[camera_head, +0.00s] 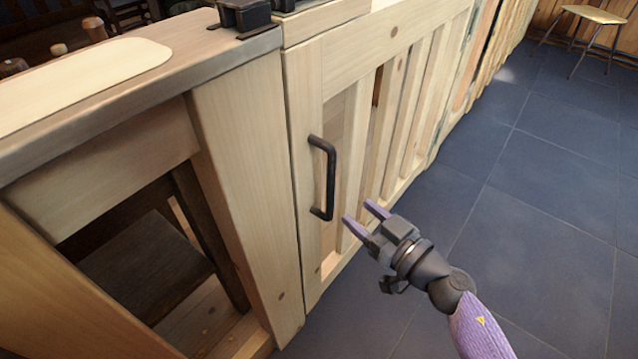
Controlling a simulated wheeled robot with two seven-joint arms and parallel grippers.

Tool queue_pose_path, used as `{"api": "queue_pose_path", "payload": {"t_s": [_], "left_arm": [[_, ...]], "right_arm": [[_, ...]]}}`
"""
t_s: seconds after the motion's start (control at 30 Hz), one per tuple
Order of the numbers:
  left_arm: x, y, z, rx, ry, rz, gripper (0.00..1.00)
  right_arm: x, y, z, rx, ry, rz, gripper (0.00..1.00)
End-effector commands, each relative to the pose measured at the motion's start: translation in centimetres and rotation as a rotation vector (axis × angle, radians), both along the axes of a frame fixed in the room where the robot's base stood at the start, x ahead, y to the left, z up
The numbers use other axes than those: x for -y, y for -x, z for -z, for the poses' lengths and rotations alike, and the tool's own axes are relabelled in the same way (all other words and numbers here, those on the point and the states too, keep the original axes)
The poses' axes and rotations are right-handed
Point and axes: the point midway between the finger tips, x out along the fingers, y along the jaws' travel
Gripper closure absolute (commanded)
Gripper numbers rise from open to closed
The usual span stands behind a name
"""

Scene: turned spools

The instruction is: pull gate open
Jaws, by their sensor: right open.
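A pale wooden gate (309,120) with vertical slats stands in the middle of the head view and looks closed against the post (245,170) on its left. A black bar handle (330,178) is fixed upright near the gate's left edge. My right gripper (361,215) is open and empty, with its purple fingers pointing up and left toward the handle. It appears just right of the handle's lower end, apart from it. The exact depth between them is hard to tell. My left gripper is not in view.
A counter (215,62) with a pale board (80,82) is at the left, with an open space below it. Black hardware (245,18) sits on the post's top. The blue tiled floor (540,190) is clear at right. A stool (595,15) stands far back.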

Motion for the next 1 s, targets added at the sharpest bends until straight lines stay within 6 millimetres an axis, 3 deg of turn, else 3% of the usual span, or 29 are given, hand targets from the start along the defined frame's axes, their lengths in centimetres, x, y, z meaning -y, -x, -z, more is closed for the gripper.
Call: {"api": "queue_pose_path", "payload": {"t_s": [0.3,0.7,0.73,1.0], "left_arm": [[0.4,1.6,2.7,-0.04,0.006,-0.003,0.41],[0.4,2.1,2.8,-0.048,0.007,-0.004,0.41],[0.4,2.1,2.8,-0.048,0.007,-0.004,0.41],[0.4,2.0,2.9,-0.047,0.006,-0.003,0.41]], "right_arm": [[-4.7,-5.1,0.4,-0.001,-0.003,0.001,0.44],[-5.8,-6.2,-0.1,0.0,-0.001,0.002,0.44],[-5.7,-6.2,-0.1,0.0,-0.001,0.002,0.46],[-5.7,-6.2,-0.1,0.001,-0.001,0.002,1.0]]}}
